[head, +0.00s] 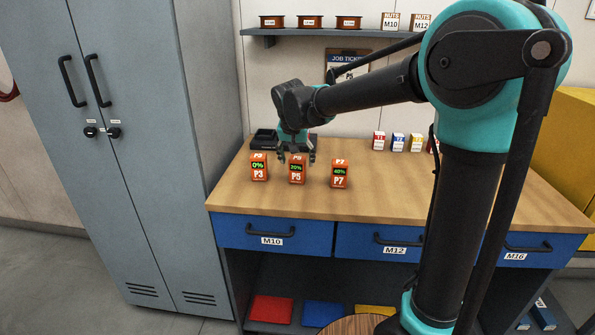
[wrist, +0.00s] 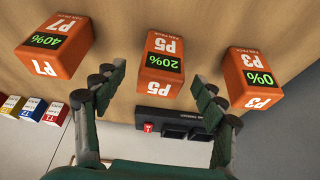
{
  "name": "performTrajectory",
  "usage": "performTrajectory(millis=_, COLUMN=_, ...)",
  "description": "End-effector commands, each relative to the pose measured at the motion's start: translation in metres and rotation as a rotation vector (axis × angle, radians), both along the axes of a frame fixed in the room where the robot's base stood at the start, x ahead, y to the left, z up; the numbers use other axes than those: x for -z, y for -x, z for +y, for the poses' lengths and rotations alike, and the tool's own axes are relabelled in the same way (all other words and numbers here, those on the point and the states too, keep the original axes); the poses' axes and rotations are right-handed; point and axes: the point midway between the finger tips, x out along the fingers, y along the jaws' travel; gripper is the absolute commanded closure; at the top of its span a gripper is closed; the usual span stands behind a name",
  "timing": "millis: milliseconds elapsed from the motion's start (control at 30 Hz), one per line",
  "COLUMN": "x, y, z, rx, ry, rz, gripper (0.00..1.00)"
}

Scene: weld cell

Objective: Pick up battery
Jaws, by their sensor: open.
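Three orange batteries stand in a row on the wooden workbench (head: 390,190). Battery P5 (head: 297,171) is in the middle and shows 20%. Battery P7 (head: 340,174) is at right and shows 40%. My gripper (head: 296,157) is above and behind P5. In the wrist view my open gripper (wrist: 158,92) has its fingers apart, with P5 (wrist: 163,62) centred beyond the gap. P7 (wrist: 55,45) and P3 (wrist: 252,78) lie to either side. Nothing is held.
A black charger (head: 264,139) with slots stands at the bench's back left; it also shows in the wrist view (wrist: 170,124). Small T-labelled boxes (head: 398,142) stand at the back right. A grey locker (head: 135,130) borders the left. The bench front right of P7 is clear.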

Motion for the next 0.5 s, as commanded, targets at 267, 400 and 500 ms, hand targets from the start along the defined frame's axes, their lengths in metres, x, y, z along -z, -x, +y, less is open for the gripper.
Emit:
performTrajectory(millis=267, x=0.033, y=-0.015, z=0.000, rx=0.001, ry=0.000, rz=0.000, gripper=0.29)
performTrajectory(millis=400, x=0.044, y=-0.020, z=-0.001, rx=0.000, ry=0.000, rz=0.000, gripper=0.29)
performTrajectory(millis=500, x=0.047, y=-0.020, z=-0.001, rx=0.000, ry=0.000, rz=0.000, gripper=0.29)
